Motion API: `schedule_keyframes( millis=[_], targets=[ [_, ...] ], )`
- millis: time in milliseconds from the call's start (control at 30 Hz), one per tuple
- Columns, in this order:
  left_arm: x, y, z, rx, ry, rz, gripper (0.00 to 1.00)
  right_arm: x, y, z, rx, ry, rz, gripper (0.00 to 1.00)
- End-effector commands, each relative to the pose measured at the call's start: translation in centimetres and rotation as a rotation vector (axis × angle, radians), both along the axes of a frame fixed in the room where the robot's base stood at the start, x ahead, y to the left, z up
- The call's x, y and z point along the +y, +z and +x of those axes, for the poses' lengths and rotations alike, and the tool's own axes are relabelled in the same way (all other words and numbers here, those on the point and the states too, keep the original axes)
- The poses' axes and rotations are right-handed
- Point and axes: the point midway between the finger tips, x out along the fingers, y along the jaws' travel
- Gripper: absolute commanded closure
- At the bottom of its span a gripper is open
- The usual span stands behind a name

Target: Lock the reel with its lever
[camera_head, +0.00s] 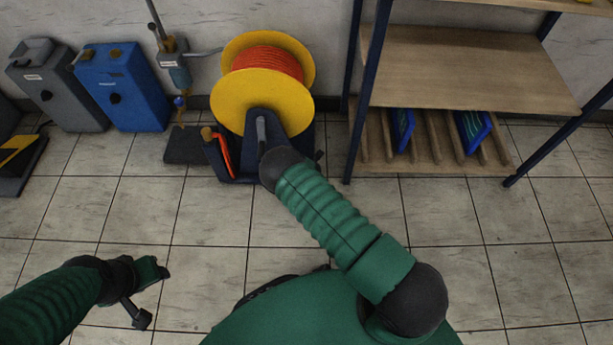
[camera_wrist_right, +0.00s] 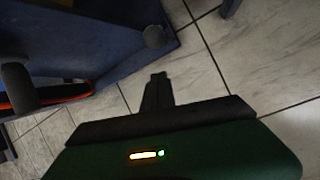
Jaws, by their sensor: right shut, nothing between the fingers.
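The reel (camera_head: 262,99) has yellow flanges and orange-red line wound on it. It stands upright in a dark blue stand (camera_head: 240,172) on the floor by the wall. A grey bar (camera_head: 262,132) rises at the stand's front; I cannot tell for sure whether it is the lever. My right arm reaches to the stand's front, and its hand hides its own fingers in the head view. In the right wrist view my right gripper (camera_wrist_right: 158,82) is shut and empty, over floor beside the blue base (camera_wrist_right: 110,35). My left gripper (camera_head: 148,294) hangs low at the left, apart from the reel.
An orange-red strip (camera_head: 223,155) is on the stand's left side. A dark round knob (camera_wrist_right: 153,37) is at the base's corner. A wooden shelf rack (camera_head: 470,65) with blue legs stands right of the reel. Grey (camera_head: 58,85) and blue (camera_head: 122,88) units stand left. The tiled floor in front is clear.

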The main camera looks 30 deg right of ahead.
Motion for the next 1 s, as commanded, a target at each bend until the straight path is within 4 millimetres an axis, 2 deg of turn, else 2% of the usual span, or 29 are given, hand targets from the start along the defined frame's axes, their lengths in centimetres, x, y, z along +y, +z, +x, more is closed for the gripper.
schedule_keyframes(
  millis=[33,200,333,467,933,1000],
  targets=[
    [0.0,2.0,0.2,-0.005,0.000,0.000,0.55,-0.3,2.8,0.4,-0.007,-0.002,-0.001,1.00],
    [0.0,4.0,0.2,-0.006,0.000,0.000,0.55,-0.8,6.4,0.2,-0.003,-0.001,0.000,1.00],
    [0.0,4.8,0.2,-0.006,0.000,0.000,0.55,-1.0,8.1,0.1,-0.002,0.000,0.001,1.00],
    [0.0,5.0,0.2,-0.005,0.000,0.000,0.55,-1.1,8.7,0.0,0.002,0.001,0.001,1.00],
    [0.0,4.9,0.2,-0.005,0.000,0.000,0.55,-1.1,8.7,0.0,0.001,0.000,0.002,1.00],
    [0.0,4.9,0.2,-0.005,0.000,0.000,0.55,-1.1,9.6,0.2,-0.012,-0.042,0.015,1.00]
  ],
)
